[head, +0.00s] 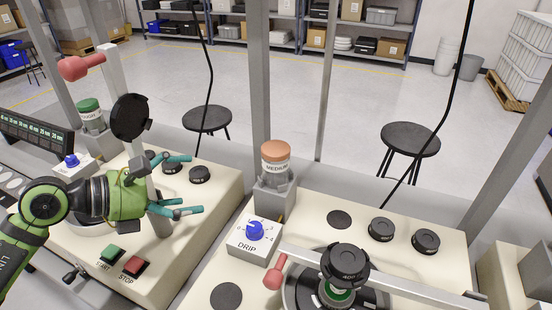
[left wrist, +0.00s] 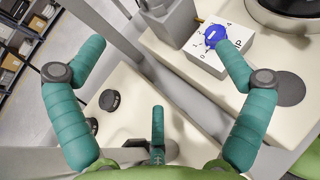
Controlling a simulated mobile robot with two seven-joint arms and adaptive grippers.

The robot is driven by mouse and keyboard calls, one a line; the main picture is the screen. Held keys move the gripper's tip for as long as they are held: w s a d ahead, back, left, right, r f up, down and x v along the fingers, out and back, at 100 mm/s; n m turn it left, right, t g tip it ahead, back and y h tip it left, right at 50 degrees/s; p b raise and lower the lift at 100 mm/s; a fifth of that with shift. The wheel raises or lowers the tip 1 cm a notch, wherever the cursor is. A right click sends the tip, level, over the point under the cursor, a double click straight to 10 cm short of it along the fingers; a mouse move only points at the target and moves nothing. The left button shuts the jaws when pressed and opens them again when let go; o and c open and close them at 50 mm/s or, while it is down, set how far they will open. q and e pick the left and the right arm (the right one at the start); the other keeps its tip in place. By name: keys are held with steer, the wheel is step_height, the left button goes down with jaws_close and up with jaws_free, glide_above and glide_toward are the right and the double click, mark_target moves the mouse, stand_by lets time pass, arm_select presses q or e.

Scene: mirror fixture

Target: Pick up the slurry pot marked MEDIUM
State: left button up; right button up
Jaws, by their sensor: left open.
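The slurry pot marked MEDIUM (head: 276,168) has an orange-brown lid and a pale label. It stands upright in a grey holder (head: 275,200) at the back left corner of the right-hand machine, behind the DRIP dial. My left gripper (head: 192,186) is open and empty, with teal fingers spread. It is to the left of the pot and apart from it, over the left-hand machine. In the left wrist view the open fingers (left wrist: 158,50) frame machine tops and part of the grey holder (left wrist: 172,20); the pot itself does not show there. My right gripper is not in view.
A DRIP box with a blue knob (head: 254,231) stands in front of the holder. A grey upright post (head: 260,90) rises behind the pot. Another pot with a green lid (head: 89,112) stands at the left. A lever arm with a red handle (head: 276,272) crosses the right-hand machine.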

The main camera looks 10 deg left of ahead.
mark_target(266, 160)
arm_select(q)
steer(key=w+d+p, duration=0.2)
steer(key=w+d, duration=0.2)
steer(key=w+d+p, duration=0.3)
steer(key=w+d, duration=0.1)
steer(key=w+d+f+p, duration=0.1)
steer(key=w+d+p, duration=0.1)
steer(key=w+d, duration=0.2)
steer(key=shift+w+d, duration=0.25)
steer(key=shift+w, duration=0.2)
steer(key=shift+w+d+f, duration=0.15)
steer(key=shift+w+d, duration=0.05)
steer(key=shift+s, duration=0.1)
steer(key=shift+c, duration=0.8)
steer(key=c, duration=1.2)
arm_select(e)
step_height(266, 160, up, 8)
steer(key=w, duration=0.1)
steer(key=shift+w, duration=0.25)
